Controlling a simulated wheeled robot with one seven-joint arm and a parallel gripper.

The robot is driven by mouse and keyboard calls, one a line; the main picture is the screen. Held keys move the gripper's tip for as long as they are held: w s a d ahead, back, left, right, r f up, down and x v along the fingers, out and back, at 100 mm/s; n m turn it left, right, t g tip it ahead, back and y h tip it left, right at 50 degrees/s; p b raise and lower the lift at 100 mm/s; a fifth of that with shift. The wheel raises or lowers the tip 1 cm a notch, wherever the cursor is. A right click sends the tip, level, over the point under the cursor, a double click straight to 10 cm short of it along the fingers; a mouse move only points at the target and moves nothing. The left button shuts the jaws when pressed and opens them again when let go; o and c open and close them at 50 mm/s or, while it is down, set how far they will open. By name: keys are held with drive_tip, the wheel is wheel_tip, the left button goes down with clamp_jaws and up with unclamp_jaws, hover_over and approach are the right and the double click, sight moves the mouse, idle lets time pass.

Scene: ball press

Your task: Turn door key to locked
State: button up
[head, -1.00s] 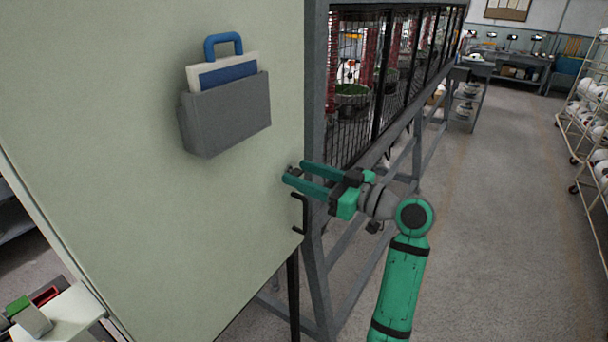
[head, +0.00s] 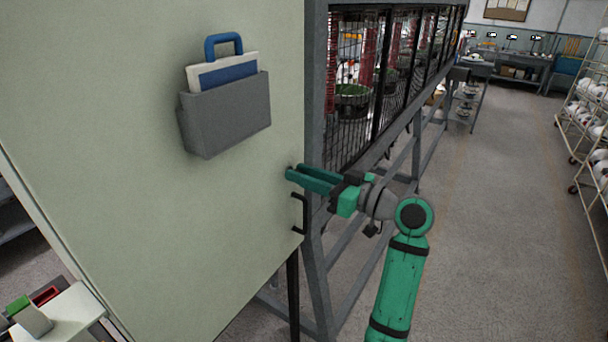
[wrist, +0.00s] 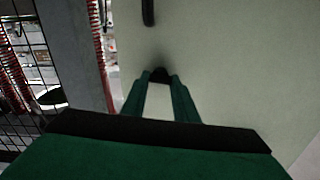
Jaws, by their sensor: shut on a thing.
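The pale green cabinet door (head: 130,120) fills the left of the head view. The key is the small dark piece (wrist: 159,73) on the door face in the wrist view. My gripper (head: 291,174) reaches the door near its right edge, above the black door handle (head: 300,213). In the wrist view my gripper (wrist: 160,78) has its two green fingertips drawn in on the key, one on each side. The fingers hide most of the key, and its turned angle cannot be told. In the head view the fingertips cover the key.
A grey document pocket (head: 228,112) with papers and a blue-handled item hangs on the door. A wire-mesh caged machine (head: 350,110) on a grey frame stands right of the door. The aisle floor (head: 505,220) is clear, with a rack (head: 590,120) at far right.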

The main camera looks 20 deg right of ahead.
drive_tip(key=shift+w+d+f+m, duration=0.1)
drive_tip(key=shift+d+m, duration=0.05)
drive_tip(key=shift+m, duration=3.95)
drive_tip(key=shift+w+d+f+m, duration=0.1)
drive_tip(key=shift+d+m, duration=0.05)
drive_tip(key=shift+m, duration=3.95)
drive_tip(key=shift+s+a, duration=0.1)
drive_tip(key=o, duration=1.1)
drive_tip(key=shift+c, duration=0.2)
